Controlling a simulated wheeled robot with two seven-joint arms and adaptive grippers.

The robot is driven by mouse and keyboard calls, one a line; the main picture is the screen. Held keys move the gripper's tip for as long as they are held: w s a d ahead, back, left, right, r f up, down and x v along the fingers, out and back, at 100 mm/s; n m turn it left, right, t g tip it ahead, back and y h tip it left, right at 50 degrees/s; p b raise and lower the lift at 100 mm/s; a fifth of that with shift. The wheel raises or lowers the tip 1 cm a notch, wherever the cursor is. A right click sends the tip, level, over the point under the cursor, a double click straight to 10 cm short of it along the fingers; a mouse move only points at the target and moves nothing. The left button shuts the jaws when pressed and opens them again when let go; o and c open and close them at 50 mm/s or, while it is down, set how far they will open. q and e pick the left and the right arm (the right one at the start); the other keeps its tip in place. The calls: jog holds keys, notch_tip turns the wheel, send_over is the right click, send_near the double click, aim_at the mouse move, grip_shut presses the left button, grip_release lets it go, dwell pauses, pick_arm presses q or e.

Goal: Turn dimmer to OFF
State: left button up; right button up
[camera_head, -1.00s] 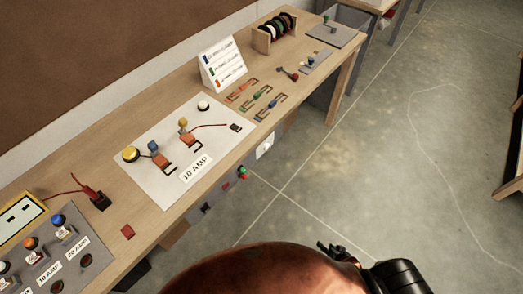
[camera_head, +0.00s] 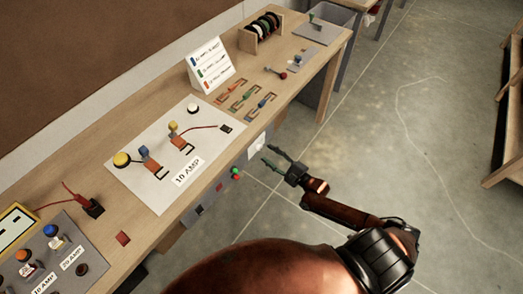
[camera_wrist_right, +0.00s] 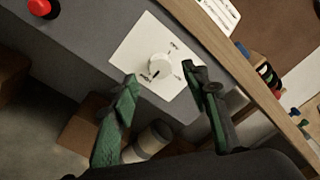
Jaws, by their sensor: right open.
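The dimmer is a white round knob (camera_wrist_right: 159,66) on a square white plate (camera_wrist_right: 132,47) set in the grey front of the workbench. Small labels surround the knob, too small to read surely. A dark mark shows on the knob's lower side in the right wrist view. The plate also shows edge-on in the head view (camera_head: 257,139). My right gripper (camera_head: 272,156) is open and empty, with green fingers pointing at the bench front. In the right wrist view its fingertips (camera_wrist_right: 161,72) stand on either side of the knob, seemingly short of it. My left gripper is out of view.
The bench top (camera_head: 140,222) overhangs the panel. A red button (camera_wrist_right: 40,7) sits on the same front, left of the plate in the wrist view. A white board (camera_head: 153,200) with fuses lies on the bench. The floor (camera_head: 400,160) right of my arm is clear.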

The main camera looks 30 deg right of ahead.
aim_at(261, 148)
jog(key=shift+x, duration=2.2)
jog(key=shift+f, duration=0.1)
grip_shut()
